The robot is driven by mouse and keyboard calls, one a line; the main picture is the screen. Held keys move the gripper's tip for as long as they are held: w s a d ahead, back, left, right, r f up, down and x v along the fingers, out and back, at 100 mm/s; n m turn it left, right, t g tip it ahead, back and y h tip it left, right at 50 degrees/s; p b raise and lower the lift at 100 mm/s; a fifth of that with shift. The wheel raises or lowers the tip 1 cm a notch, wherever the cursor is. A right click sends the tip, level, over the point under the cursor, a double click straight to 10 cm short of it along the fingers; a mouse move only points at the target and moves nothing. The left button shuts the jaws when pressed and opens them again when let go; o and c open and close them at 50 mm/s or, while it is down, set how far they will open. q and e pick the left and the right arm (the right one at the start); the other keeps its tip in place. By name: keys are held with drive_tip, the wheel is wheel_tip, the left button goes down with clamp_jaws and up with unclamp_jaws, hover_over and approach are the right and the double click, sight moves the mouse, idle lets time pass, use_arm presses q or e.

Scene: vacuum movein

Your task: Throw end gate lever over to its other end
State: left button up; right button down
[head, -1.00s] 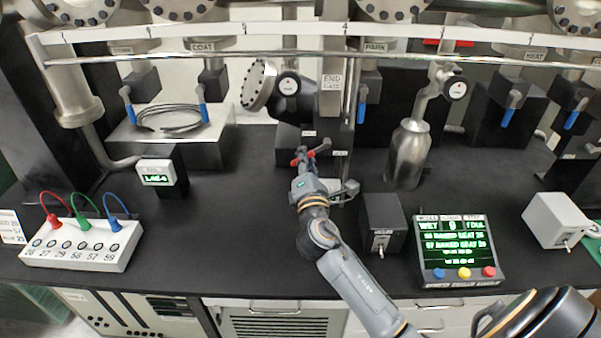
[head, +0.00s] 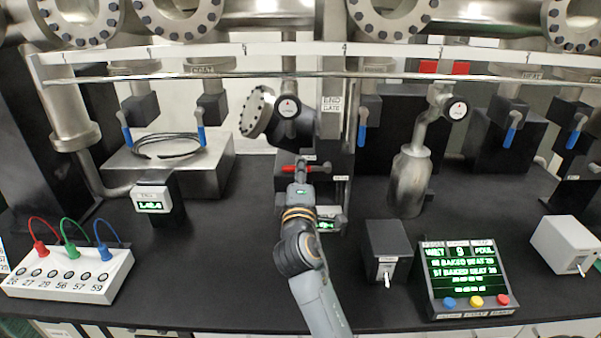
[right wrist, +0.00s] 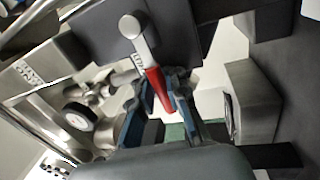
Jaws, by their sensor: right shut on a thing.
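The end gate lever (head: 290,169) has a red grip and sits on the dark block below the END GATE sign (head: 331,105). My right gripper (head: 301,172) reaches it from the front and covers part of it. In the right wrist view the lever's red grip (right wrist: 156,86) hangs from a silver hub (right wrist: 133,25). It lies between the two fingers of my right gripper (right wrist: 166,82), which is shut on it. The lever's exact angle is hard to tell in the head view. My left gripper is not in view.
A black switch box (head: 387,252) and a lit display (head: 465,268) stand to the right. A small readout (head: 151,204) and a white jack box (head: 70,273) stand to the left. A metal rail (head: 230,75) crosses above.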

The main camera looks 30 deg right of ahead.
drive_tip(key=shift+r, duration=0.2)
idle(0.3)
drive_tip(key=c, duration=1.4)
unclamp_jaws()
drive_tip(key=shift+s+r, duration=0.1)
drive_tip(key=shift+s, duration=0.1)
drive_tip(key=v, duration=0.7)
drive_tip(key=shift+s+a, duration=0.2)
drive_tip(key=shift+a, duration=0.05)
